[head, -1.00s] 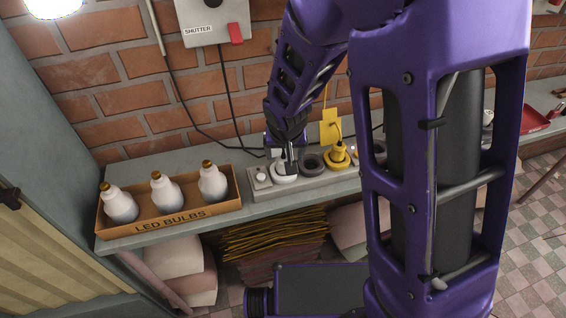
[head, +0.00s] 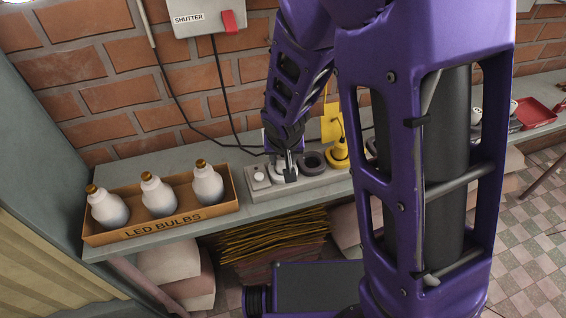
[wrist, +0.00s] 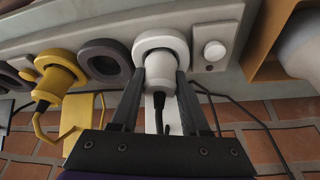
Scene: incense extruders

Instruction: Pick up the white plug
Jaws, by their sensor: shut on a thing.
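The white plug (wrist: 161,78) sits in a round white-rimmed socket of the grey power strip (wrist: 112,15), with its dark cord hanging from it. In the wrist view the two dark fingers of my gripper (wrist: 158,88) are closed on either side of the plug's body. The plug appears seated in the socket.
A yellow plug (wrist: 58,78) with a yellow tag (head: 331,124) is in the strip; a dark empty socket (wrist: 104,61) lies between the plugs. A small white button (wrist: 214,51) is beside the white plug. A box of LED bulbs (head: 163,230) stands left on the shelf. Cords run behind.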

